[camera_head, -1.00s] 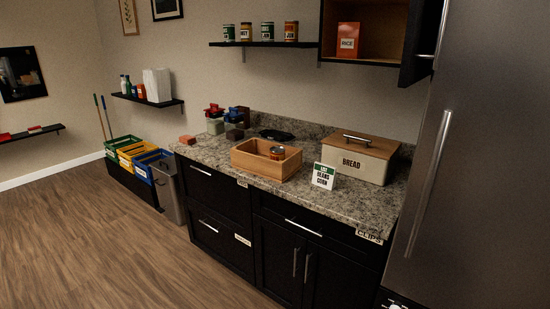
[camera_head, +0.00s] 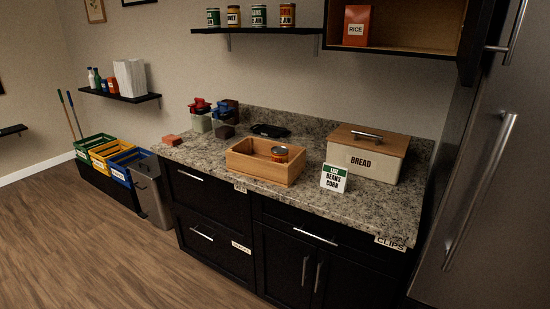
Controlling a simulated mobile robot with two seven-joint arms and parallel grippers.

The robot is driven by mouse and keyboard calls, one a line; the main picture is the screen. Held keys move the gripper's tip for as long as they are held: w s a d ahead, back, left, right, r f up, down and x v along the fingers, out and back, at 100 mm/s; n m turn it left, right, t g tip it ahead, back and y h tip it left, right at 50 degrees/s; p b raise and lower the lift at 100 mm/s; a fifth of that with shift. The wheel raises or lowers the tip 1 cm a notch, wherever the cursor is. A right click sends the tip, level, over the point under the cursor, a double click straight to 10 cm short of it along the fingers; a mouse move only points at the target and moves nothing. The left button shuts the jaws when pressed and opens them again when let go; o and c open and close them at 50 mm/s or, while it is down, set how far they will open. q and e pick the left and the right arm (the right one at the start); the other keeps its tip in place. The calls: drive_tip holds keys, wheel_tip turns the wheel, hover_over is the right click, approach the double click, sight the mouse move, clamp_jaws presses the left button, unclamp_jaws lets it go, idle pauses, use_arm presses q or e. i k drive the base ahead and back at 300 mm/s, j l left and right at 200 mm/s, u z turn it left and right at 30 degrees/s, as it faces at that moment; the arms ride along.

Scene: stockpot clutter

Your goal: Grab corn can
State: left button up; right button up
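No can that I can read as corn shows. Several small cans stand in a row on the dark wall shelf (camera_head: 257,31): a green and white can (camera_head: 213,18), a yellowish can (camera_head: 233,16), a dark green can (camera_head: 258,16) and an orange-brown can (camera_head: 287,16). Their labels are too small to read surely. Another can (camera_head: 279,154), with an orange-brown side, stands inside the open wooden box (camera_head: 262,173) on the counter. A white and green card (camera_head: 334,178) reading "LIST BEANS CORN" stands right of the box. Neither gripper is in view.
The granite counter (camera_head: 380,205) holds a bread bin (camera_head: 370,158), red- and blue-lidded jars (camera_head: 222,118) and a dark flat item (camera_head: 270,130). An open cupboard holds a rice box (camera_head: 357,25). A steel fridge (camera_head: 480,200) stands right. The wooden floor (camera_head: 90,245) is clear at left.

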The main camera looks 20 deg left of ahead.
sight(280, 154)
drive_tip(key=i+j, duration=0.15)
drive_tip(key=j, duration=0.4)
drive_tip(key=i+j+z, duration=0.15)
drive_tip(key=j, duration=0.4)
drive_tip(key=i+j, duration=0.15)
drive_tip(key=j, duration=0.45)
drive_tip(key=i+j+z, duration=0.1)
drive_tip(key=j, duration=0.45)
drive_tip(key=i+j, duration=0.15)
drive_tip(key=j, duration=0.45)
drive_tip(key=i+j+z, duration=0.15)
drive_tip(key=j, duration=0.4)
